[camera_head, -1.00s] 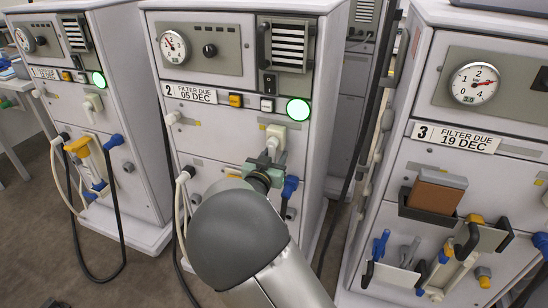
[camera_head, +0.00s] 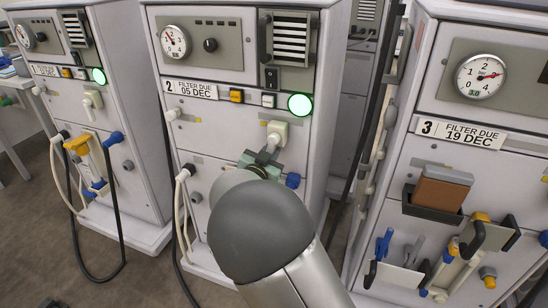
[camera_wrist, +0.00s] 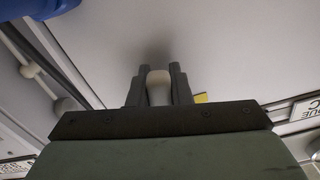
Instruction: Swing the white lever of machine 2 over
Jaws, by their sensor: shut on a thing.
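Machine 2 (camera_head: 235,130) stands in the middle of the head view, with a "2" label and a lit green lamp. Its white lever (camera_head: 277,130) sits below the lamp on the front panel, pointing down and slightly left. My gripper (camera_head: 266,156) is shut on the lever's lower end. In the wrist view the pale lever end (camera_wrist: 158,87) sits between the two dark fingers of my gripper (camera_wrist: 158,88). My arm hides the panel below the lever.
A blue connector (camera_head: 292,181) is just right of my gripper. Hoses (camera_head: 183,215) hang on the left of machine 2. Machine 1 (camera_head: 125,185) stands left and machine 3 (camera_head: 460,100) right, its front holding a brown box (camera_head: 441,190) and tools.

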